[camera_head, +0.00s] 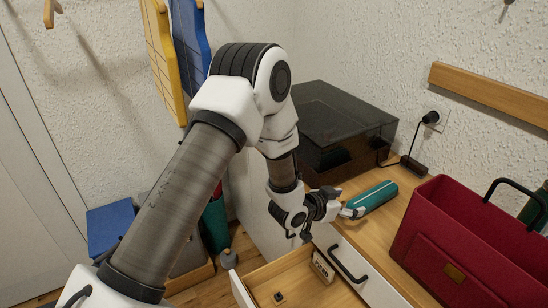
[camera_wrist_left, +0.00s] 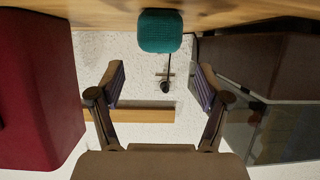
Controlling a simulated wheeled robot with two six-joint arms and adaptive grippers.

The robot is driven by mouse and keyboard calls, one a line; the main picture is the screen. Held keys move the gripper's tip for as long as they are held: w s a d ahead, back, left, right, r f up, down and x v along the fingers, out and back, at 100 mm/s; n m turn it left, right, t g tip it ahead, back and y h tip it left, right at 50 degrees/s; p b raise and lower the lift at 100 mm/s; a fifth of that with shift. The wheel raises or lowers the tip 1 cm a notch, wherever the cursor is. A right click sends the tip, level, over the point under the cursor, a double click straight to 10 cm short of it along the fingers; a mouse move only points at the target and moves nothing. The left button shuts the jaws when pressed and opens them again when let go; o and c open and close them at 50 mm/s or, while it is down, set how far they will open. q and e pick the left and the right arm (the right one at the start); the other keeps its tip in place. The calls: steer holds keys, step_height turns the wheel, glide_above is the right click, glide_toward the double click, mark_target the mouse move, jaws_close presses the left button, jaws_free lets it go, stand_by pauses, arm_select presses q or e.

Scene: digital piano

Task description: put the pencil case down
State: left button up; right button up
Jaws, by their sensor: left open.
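The teal pencil case (camera_head: 376,195) lies on the wooden top (camera_head: 408,178) between the dark box and the red bag. My left gripper (camera_head: 350,213) is at the near end of the pencil case. In the left wrist view, which appears upside down, the gripper (camera_wrist_left: 160,84) is open, with its two fingers spread and nothing between them. The end of the pencil case (camera_wrist_left: 160,31) shows there against the wooden surface, off the line between the fingertips. My right gripper is in neither view.
A dark glossy box (camera_head: 335,125) stands behind the pencil case, and a red bag (camera_head: 470,245) stands to its right. An open drawer (camera_head: 290,283) below holds a small labelled block (camera_head: 322,267) and a small dark item. A plug and cable (camera_head: 431,117) are at the wall.

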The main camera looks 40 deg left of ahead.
arm_select(q)
steer(key=s+f, duration=0.2)
steer(key=s+f+g, duration=0.1)
steer(key=s+f, duration=0.1)
steer(key=f, duration=0.1)
steer(key=s+f+n+g+y, duration=0.1)
steer(key=s+f, duration=0.1)
steer(key=shift+f, duration=0.35)
steer(key=s+f+n+g+y, duration=0.1)
steer(key=s+f+g, duration=0.3)
steer(key=s+f, duration=0.3)
steer(key=s+f+n+g+y, duration=0.1)
steer(key=s+f+g, duration=0.3)
steer(key=s, duration=1.1)
step_height(320, 180, down, 3)
steer(key=shift+a+r, duration=0.15)
steer(key=shift+a, duration=0.3)
steer(key=shift+o, duration=0.5)
steer(key=s+f+n+g+y, duration=0.1)
steer(key=s+g, duration=0.1)
steer(key=s, duration=0.8)
steer(key=shift+a+g, duration=0.4)
